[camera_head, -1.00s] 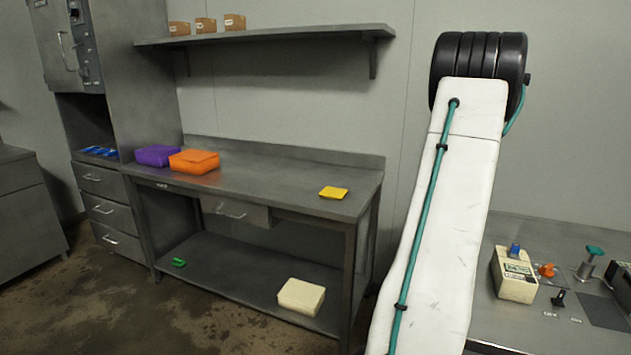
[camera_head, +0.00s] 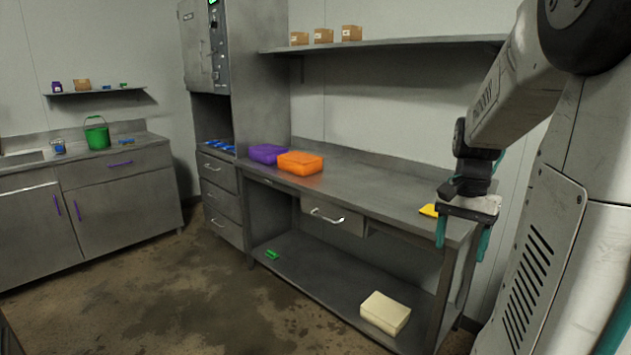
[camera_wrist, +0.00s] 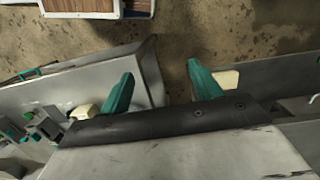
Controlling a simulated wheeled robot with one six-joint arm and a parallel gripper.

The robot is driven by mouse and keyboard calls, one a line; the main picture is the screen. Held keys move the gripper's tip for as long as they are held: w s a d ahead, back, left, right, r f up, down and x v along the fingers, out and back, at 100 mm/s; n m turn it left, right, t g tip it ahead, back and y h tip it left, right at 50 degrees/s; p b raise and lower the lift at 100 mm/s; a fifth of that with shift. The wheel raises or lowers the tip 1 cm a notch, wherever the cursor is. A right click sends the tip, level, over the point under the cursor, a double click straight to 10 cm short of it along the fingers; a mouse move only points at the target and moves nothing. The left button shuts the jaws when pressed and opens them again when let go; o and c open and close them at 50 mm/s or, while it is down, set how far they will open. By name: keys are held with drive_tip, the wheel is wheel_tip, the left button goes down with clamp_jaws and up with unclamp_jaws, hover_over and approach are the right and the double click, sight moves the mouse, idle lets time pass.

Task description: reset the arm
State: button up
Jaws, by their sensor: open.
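My gripper (camera_head: 462,240) hangs at the end of my arm on the right of the head view, with its teal fingers pointing down. The fingers are apart and nothing is between them. In that view it overlaps the right end of the steel workbench (camera_head: 376,188); I cannot tell its exact distance from the bench. In the wrist view the two teal fingers of my gripper (camera_wrist: 155,82) stand apart, with the brown floor (camera_wrist: 215,35) showing beyond them.
A yellow item (camera_head: 428,210) lies on the bench near my gripper. An orange box (camera_head: 301,162) and purple box (camera_head: 267,153) stand further left. A cream block (camera_head: 385,312) and green item (camera_head: 272,254) lie on the lower shelf. Floor at left is open.

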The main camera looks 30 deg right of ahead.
drive_tip(key=s+a+r+n+t, duration=0.1)
drive_tip(key=s+a+n, duration=0.2)
drive_tip(key=a+n, duration=0.4)
drive_tip(key=s+a+r+n+t+h, duration=0.1)
drive_tip(key=a+n, duration=0.6)
drive_tip(key=a, duration=1.4)
drive_tip(key=shift+s+n, duration=0.4)
drive_tip(key=shift+s, duration=0.5)
